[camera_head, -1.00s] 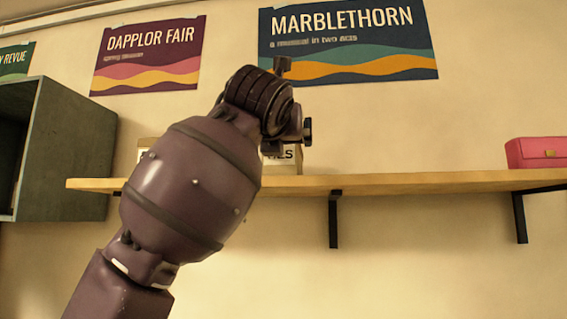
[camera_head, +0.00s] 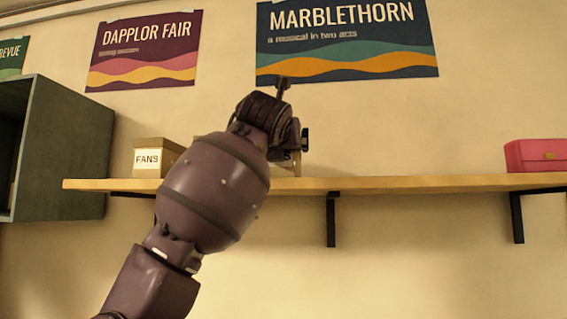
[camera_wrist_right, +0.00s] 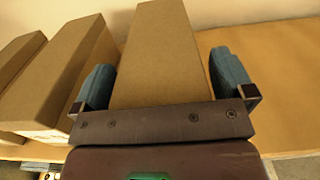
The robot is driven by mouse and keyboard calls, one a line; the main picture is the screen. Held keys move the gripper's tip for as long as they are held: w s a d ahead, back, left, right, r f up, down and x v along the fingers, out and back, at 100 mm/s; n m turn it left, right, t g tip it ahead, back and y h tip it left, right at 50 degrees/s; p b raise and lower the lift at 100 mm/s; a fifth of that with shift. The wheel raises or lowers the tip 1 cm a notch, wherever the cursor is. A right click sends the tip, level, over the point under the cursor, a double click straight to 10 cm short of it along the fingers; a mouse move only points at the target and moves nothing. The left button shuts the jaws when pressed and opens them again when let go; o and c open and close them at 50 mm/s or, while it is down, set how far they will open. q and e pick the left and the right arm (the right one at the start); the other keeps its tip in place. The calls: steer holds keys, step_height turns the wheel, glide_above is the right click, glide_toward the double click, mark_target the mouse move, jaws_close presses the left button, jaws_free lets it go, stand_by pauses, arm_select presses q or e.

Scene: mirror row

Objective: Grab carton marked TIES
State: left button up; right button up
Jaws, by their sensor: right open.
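A cardboard carton (camera_wrist_right: 160,55) stands between the two fingers of my right gripper (camera_wrist_right: 163,62) in the right wrist view. The gripper is open, with one teal-padded finger on each side of the carton and a gap on the right side. This carton's label is not in the wrist view. My left gripper is not in view.
A carton marked FANS (camera_head: 147,159) stands farther left on the wooden shelf (camera_head: 420,183). The wrist view shows a neighbouring carton (camera_wrist_right: 62,78) close to the left finger and another (camera_wrist_right: 20,52) beyond. A pink box (camera_head: 536,155) is far right, with bare shelf before it.

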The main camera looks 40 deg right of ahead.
steer(key=c, duration=1.1)
steer(key=shift+r, duration=0.1)
